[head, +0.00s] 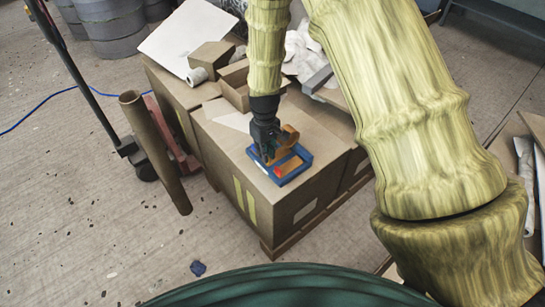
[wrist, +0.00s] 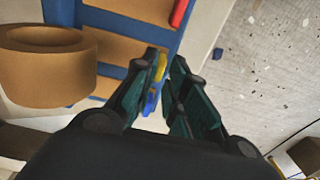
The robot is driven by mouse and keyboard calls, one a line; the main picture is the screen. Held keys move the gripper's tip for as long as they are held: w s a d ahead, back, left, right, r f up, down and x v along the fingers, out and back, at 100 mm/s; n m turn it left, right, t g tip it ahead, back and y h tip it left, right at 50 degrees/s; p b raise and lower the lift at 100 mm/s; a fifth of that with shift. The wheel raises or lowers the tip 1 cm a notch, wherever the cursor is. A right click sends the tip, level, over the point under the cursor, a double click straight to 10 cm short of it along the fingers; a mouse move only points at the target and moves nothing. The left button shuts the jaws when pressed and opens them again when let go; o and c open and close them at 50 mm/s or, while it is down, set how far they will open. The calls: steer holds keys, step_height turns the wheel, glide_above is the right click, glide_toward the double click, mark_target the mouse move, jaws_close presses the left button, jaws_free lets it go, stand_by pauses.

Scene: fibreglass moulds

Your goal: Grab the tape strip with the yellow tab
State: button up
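A small strip with a yellow tab (wrist: 161,67) and a blue part (wrist: 152,100) shows between my fingers in the wrist view. My gripper (wrist: 165,65) points down at it with dark green fingers. The fingers are a narrow gap apart, with pale surface showing between them. The yellow tab lies close to the left finger; I cannot tell if they touch. In the head view my gripper (head: 266,153) is over the left edge of a blue-framed tray (head: 295,177) on a cardboard box, and the strip is not clear there.
A brown tape roll (wrist: 45,65) stands close left of my fingers. A red piece (head: 288,169) lies in the tray. The tray sits on a large cardboard box (head: 225,145). An open carton (head: 236,88) and a cardboard tube (head: 155,150) are nearby.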

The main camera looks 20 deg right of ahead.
steer(key=shift+f, duration=1.5)
jaws_close()
